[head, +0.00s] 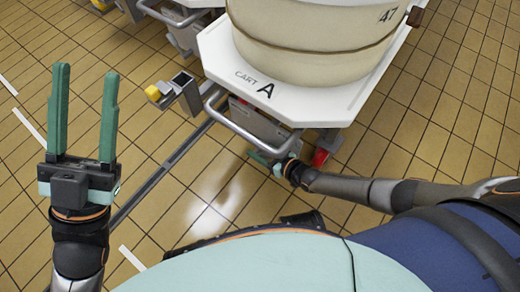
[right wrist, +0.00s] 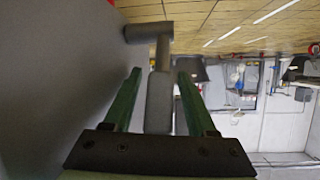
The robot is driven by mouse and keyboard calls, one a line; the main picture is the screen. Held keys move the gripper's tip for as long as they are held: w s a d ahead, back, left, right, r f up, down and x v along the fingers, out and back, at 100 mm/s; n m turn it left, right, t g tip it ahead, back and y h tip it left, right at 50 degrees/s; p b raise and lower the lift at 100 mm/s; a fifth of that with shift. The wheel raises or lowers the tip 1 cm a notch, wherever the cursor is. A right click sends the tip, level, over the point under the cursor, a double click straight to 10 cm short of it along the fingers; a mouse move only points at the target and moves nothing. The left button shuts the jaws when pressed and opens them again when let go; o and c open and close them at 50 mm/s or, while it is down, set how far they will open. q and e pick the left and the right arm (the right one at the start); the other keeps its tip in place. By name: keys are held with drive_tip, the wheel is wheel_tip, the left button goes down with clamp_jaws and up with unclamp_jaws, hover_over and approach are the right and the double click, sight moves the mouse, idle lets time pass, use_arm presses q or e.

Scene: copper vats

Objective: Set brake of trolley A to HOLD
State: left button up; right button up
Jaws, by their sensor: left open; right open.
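Trolley A (head: 215,50) has a white top marked "CART A" and a grey tubular handle (head: 235,128) at its near edge. My right gripper (head: 262,158) is low under that edge, partly hidden behind the handle. In the right wrist view my open right gripper (right wrist: 160,73) has a grey lever (right wrist: 158,100) with a sideways top bar between its two green fingers. Whether the fingers touch it is unclear, and no HOLD marking is readable. A red part (head: 327,146) shows under the trolley's near right corner. My left gripper (head: 84,110) is open, empty and well left of the trolley.
A large cream vat (head: 310,40) numbered 47 stands on the trolley. A yellow-ended fitting (head: 153,93) sticks out to its left, near a floor rail (head: 165,168). Another trolley (head: 175,18) stands behind. A large grey surface (right wrist: 50,80) lies close to the right gripper.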

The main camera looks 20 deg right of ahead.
clamp_jaws()
idle(1.3)
